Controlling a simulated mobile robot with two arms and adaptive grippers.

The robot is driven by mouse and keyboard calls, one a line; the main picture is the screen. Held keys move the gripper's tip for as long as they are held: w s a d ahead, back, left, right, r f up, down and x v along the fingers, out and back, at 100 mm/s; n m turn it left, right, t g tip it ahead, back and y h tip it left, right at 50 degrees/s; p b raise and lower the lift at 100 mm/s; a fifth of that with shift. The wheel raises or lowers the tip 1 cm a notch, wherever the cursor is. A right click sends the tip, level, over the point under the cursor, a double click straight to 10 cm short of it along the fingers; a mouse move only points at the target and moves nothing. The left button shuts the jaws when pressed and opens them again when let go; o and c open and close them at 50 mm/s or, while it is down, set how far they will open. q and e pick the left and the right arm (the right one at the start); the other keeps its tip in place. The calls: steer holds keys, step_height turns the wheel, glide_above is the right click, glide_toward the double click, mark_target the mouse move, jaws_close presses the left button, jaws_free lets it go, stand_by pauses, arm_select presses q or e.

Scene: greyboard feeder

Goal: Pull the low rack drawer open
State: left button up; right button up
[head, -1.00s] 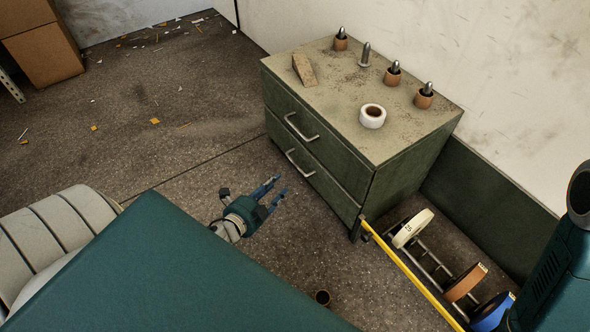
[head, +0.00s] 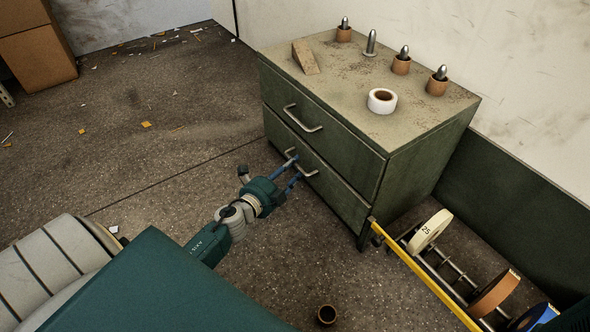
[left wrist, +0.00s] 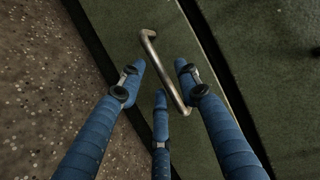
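The low drawer (head: 335,185) is the lower of two dark green drawers in the rack cabinet (head: 425,185), and it sits flush with the front. Its metal bar handle (head: 293,156) is at my left gripper (head: 296,167). In the left wrist view the handle (left wrist: 165,70) runs between the spread blue fingers of the left gripper (left wrist: 160,85). The fingers are open, with two on one side and one on the other, and none is clearly closed on the bar. My right gripper is not in view.
The cabinet top holds a white tape roll (head: 382,101), a wedge-shaped block (head: 305,57) and several metal pegs, some with brown rolls. A yellow rail (head: 425,275) and a floor rack with rolls (head: 430,231) stand to the right.

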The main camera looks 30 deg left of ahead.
arm_select(q)
steer(key=shift+w+f, duration=0.2)
steer(key=shift+w, duration=0.85)
jaws_close()
